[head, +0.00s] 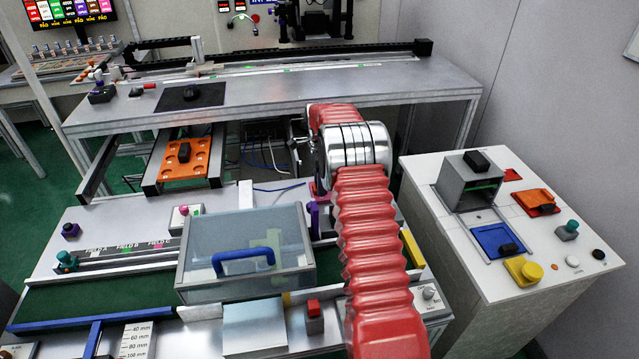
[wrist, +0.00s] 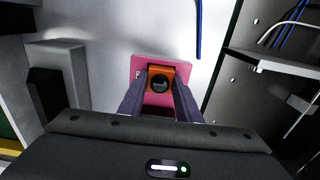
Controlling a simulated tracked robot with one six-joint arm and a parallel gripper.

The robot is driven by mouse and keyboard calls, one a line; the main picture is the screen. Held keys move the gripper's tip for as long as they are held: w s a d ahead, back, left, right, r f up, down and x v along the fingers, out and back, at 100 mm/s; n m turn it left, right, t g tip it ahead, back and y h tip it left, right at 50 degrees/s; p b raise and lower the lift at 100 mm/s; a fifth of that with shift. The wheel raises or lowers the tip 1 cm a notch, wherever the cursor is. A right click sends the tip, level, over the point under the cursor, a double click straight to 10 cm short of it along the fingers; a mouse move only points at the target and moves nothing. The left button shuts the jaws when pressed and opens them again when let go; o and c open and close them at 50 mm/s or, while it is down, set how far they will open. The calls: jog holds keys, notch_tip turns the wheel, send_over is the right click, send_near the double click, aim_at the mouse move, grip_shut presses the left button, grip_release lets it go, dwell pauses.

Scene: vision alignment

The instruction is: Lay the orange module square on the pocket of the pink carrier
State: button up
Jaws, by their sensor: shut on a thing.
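My gripper (wrist: 161,92) is shut on the orange module (wrist: 165,69), a small block with a dark round lens-like part, held between its two dark fingers in the wrist view. The pink carrier (wrist: 140,65) lies behind the module on a light grey surface. The module appears over the middle of the carrier, with pink showing at its left, top and right. The fingers and module hide the carrier's pocket. I cannot tell whether the module touches the carrier.
A clear-lidded box with a blue handle (head: 245,262) stands left of my arm. A white cabinet (head: 520,240) with coloured fixtures is at the right. An orange tray (head: 186,158) sits at the left back. In the wrist view, a dark perforated panel (wrist: 255,90) rises at the right.

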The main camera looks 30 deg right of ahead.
jog(key=shift+s+f, duration=0.2)
jog(key=shift+f, duration=0.5)
dwell(0.4)
jog(key=o, duration=1.1)
jog(key=shift+o, duration=0.2)
notch_tip(320, 180, up, 15)
jog(key=shift+w, duration=0.3)
jog(key=shift+r, duration=0.1)
